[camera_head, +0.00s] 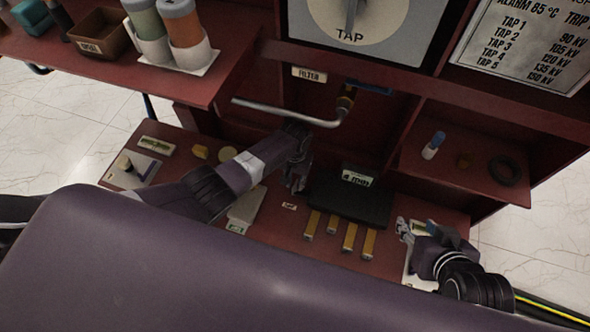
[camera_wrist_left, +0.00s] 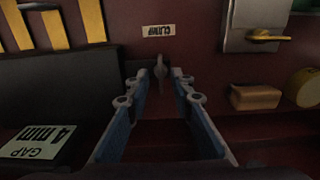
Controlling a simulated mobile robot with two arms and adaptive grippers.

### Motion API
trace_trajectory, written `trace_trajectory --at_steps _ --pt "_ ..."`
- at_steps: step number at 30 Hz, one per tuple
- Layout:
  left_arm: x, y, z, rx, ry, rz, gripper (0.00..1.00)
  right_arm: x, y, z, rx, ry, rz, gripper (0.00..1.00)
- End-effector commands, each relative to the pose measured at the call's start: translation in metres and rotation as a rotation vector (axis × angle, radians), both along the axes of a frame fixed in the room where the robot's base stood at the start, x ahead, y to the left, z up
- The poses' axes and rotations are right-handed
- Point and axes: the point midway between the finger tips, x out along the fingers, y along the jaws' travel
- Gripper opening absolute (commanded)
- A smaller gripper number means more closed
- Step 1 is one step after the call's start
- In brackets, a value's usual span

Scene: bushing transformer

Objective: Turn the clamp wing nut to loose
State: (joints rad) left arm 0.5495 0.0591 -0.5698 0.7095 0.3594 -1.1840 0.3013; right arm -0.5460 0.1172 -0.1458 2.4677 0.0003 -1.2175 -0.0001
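The clamp wing nut (camera_wrist_left: 160,64) is a small dark grey piece just below the "CLAMP" label (camera_wrist_left: 158,31) in the left wrist view. The label also shows in the head view (camera_head: 289,206), where my left gripper hides the nut. My left gripper (camera_wrist_left: 161,75) is open, with its fingertips on either side of the nut and pointing at it. I cannot tell whether they touch it. In the head view my left gripper (camera_head: 297,184) hangs over the bench beside the black block. My right gripper (camera_head: 404,228) is at the bench's right end; its opening is unclear.
A black block (camera_head: 345,203) with a "GAP 4 mm" label (camera_wrist_left: 38,144) stands close beside my left gripper. Several yellow strips (camera_head: 349,237) lie in front of it. A grey bent handle (camera_head: 290,113) juts out above my left gripper. A plate with a brass lever (camera_wrist_left: 262,36) lies nearby.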

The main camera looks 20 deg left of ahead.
Motion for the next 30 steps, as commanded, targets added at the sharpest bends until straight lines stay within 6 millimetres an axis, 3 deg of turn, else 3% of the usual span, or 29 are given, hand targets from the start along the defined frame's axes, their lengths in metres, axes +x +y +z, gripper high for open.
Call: trace_trajectory --at_steps 21,30 --pt "0.001 0.0 0.099 0.0 -0.002 0.0 0.22 0.0 0.0 0.0 0.0 -0.001 0.0 0.4" --pt "0.0 0.0 0.109 0.001 -0.001 0.001 0.22 0.0 0.0 0.0 0.0 -0.001 0.0 0.4"
